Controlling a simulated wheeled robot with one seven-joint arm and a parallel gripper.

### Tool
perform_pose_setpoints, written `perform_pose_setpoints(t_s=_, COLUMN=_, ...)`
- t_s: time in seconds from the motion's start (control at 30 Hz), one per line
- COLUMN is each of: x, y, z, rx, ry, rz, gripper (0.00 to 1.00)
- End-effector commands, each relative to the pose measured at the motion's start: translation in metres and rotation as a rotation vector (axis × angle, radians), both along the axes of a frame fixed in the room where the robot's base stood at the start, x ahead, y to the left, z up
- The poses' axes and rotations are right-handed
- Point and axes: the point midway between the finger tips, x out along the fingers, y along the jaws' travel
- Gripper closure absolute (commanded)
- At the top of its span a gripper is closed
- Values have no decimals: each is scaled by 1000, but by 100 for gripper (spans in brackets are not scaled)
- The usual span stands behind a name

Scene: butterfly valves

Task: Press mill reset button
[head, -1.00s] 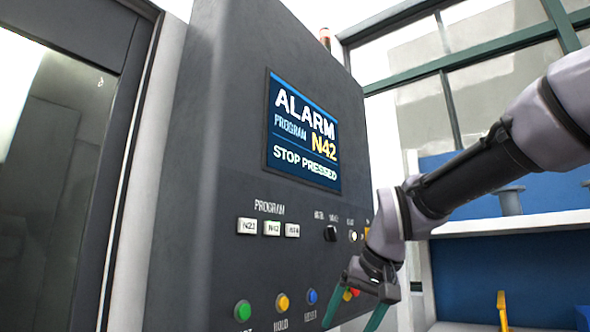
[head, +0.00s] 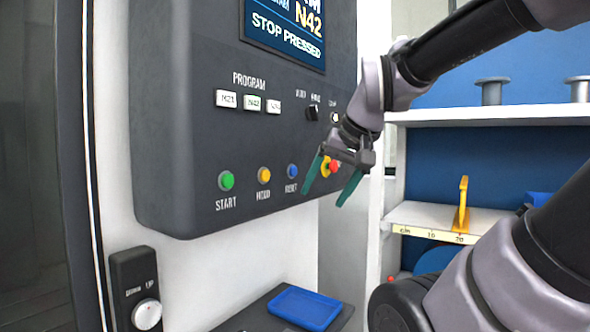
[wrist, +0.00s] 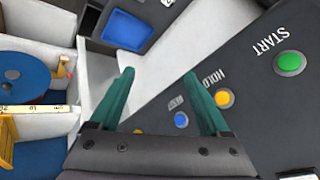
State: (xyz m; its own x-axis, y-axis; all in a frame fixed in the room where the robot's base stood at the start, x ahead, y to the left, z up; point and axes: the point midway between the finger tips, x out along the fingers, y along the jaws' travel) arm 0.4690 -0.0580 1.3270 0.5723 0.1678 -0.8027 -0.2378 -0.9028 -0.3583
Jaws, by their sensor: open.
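In the wrist view the fingertips (wrist: 158,72) lie beyond the button in the picture. I cannot tell the exact gap to the panel. The screen (head: 285,28) reads "STOP PRESSED".
A yellow hold button (head: 264,176) and a green start button (head: 227,181) sit left of the blue one. A red stop button (head: 335,166) is partly behind my gripper. A blue tray (head: 304,308) lies below. Shelves (head: 480,114) stand at the right.

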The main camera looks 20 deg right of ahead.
Motion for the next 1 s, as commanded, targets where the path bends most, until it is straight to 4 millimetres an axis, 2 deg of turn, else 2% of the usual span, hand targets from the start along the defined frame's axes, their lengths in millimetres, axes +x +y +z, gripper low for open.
perform_pose_setpoints(t_s=0.43, x=0, y=0, z=0, rx=0, ry=0, rz=0, gripper=20)
perform_pose_setpoints(t_s=0.63, x=0, y=0, z=0, rx=0, ry=0, rz=0, gripper=96)
perform_pose_setpoints(t_s=0.67, x=0, y=0, z=0, rx=0, ry=0, rz=0, gripper=100)
perform_pose_setpoints(t_s=1.0, x=0, y=0, z=0, rx=0, ry=0, rz=0, gripper=100)
